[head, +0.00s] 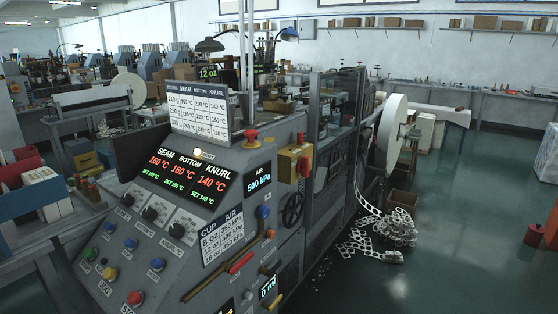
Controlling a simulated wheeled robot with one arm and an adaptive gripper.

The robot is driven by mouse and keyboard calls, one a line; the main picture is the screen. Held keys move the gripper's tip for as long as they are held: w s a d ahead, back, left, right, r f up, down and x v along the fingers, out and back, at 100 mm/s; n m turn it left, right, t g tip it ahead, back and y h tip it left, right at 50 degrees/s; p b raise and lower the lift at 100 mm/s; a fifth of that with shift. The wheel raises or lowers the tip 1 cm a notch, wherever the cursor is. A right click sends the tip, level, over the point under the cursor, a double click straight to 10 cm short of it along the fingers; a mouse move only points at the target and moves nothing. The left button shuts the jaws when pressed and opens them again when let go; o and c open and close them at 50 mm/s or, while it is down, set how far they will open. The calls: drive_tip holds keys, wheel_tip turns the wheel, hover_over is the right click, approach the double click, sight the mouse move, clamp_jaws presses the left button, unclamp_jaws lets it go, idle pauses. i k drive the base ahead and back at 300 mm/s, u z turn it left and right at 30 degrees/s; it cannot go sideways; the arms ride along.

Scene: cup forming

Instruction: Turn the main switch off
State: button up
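A yellow box (288,164) with a red handle (304,166) on its right side is mounted on the side of the grey machine, right of the slanted control panel (150,178). It looks like a main switch, but I can read no label on it and cannot tell its position. A red mushroom button (251,136) on a yellow base stands on the panel's upper right. Black knobs (153,213) and coloured buttons (110,273) are lower on the panel. My gripper is not in this view.
A black handwheel (292,209) and a brown lever (229,266) stick out below the yellow box. A large white reel (391,133) and piled punched scrap (395,229) are on the right. Open green floor (460,230) lies right of the machine.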

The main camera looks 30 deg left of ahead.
sight(302, 165)
drive_tip(key=u, duration=0.8)
drive_tip(key=i, duration=0.85)
drive_tip(key=u, duration=0.9)
drive_tip(key=i, duration=0.55)
